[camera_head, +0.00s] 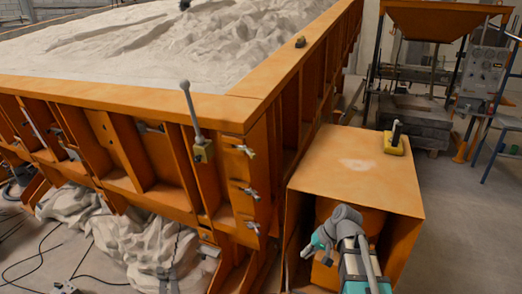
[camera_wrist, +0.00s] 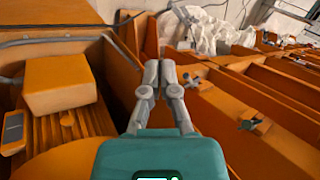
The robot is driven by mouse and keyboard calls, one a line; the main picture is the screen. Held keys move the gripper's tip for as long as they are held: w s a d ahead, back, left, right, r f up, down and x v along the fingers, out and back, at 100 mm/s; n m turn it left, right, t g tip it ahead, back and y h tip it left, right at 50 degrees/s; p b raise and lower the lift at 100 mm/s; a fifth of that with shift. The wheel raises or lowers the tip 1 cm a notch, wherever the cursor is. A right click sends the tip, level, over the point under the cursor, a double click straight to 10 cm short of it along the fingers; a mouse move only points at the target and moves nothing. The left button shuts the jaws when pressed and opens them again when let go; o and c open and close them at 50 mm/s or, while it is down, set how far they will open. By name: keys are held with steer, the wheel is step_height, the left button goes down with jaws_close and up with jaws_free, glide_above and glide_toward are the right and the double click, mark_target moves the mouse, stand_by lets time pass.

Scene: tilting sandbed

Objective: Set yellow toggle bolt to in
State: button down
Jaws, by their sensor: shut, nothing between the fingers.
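My gripper (camera_wrist: 166,72) is shut and empty in the wrist view, its two grey fingertips together. Several small metal toggle bolts sit on the orange corner post of the sandbed in the head view: an upper one (camera_head: 246,151), a middle one (camera_head: 250,191) and a lower one (camera_head: 253,227). In the wrist view, metal fittings show to the right of my fingertips, a close one (camera_wrist: 190,80) and a farther-right one (camera_wrist: 250,123). My gripper appears apart from them. They are too small to tell which is yellow, or whether any is in or out.
A grey-knobbed lever on a yellowish base (camera_head: 203,152) stands at the sandbed corner. In the wrist view, an orange block (camera_wrist: 60,83) lies left of my gripper.

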steer(key=w+a+r+t+y+p, duration=0.1)
steer(key=w+r+y+p, duration=0.2)
steer(key=r, duration=0.9)
steer(key=w+r+m+t+y+p, duration=0.1)
steer(key=w+r+t+y+p, duration=0.1)
steer(key=w+r+y, duration=0.7)
steer(key=w+r+p, duration=0.1)
steer(key=w+r, duration=0.3)
steer(key=shift+w+a+m+t+p, duration=0.3)
steer(key=shift+w+a+p, duration=0.05)
steer(key=shift+a, duration=0.1)
steer(key=p, duration=0.1)
glide_toward(246, 151)
steer(key=w+a, duration=0.2)
steer(key=shift+s+a, duration=0.45)
steer(key=shift+a, duration=0.35)
